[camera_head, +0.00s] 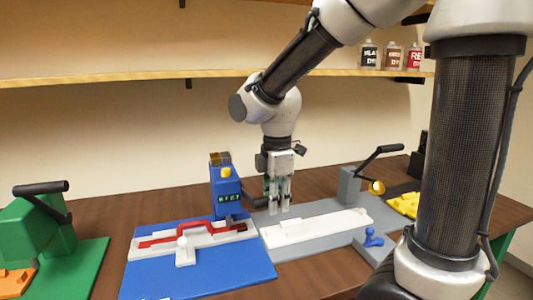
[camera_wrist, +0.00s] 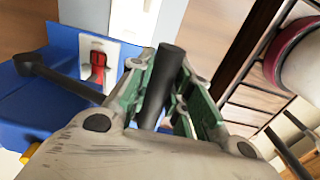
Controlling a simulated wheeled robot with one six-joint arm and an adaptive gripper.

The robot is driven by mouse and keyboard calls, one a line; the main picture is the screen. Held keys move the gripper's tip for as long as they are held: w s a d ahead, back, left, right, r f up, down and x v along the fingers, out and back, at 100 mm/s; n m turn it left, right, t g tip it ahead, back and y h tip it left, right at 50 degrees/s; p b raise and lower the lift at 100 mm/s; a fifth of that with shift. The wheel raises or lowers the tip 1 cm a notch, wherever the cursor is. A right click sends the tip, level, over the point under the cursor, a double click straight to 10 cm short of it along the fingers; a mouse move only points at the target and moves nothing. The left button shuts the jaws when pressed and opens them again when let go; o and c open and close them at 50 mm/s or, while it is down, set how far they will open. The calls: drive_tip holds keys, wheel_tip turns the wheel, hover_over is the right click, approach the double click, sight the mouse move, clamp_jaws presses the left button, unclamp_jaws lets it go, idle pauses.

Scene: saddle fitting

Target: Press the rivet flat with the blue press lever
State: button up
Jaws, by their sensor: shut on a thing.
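The blue press (camera_head: 224,193) stands at the back of a blue base plate, with a yellow part on top. Its dark lever handle (camera_head: 256,203) reaches right to my gripper (camera_head: 279,208), which points down beside the press. In the wrist view the black handle (camera_wrist: 163,78) lies between the green-sided fingers, and my gripper (camera_wrist: 160,95) is shut on it. The lever arm (camera_wrist: 60,80) runs from the blue press body (camera_wrist: 52,112) towards my gripper. A red strap (camera_head: 195,231) lies on a white fixture (camera_head: 153,250) on the blue plate. I cannot make out the rivet.
A green press (camera_head: 45,232) with a black handle stands at the left. A grey press (camera_head: 350,185) with a black lever stands at the right, by a long white fixture (camera_head: 315,227). A shelf (camera_head: 130,80) crosses the wall behind. Yellow pieces (camera_head: 405,204) lie far right.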

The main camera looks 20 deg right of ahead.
wheel_tip(320, 180, down, 7)
drive_tip(key=s, duration=0.1)
drive_tip(key=shift+s, duration=0.15)
idle(0.9)
drive_tip(key=shift+r, duration=0.2)
idle(0.3)
drive_tip(key=shift+o, duration=0.2)
drive_tip(key=shift+r, duration=1.55)
drive_tip(key=shift+w, duration=0.2)
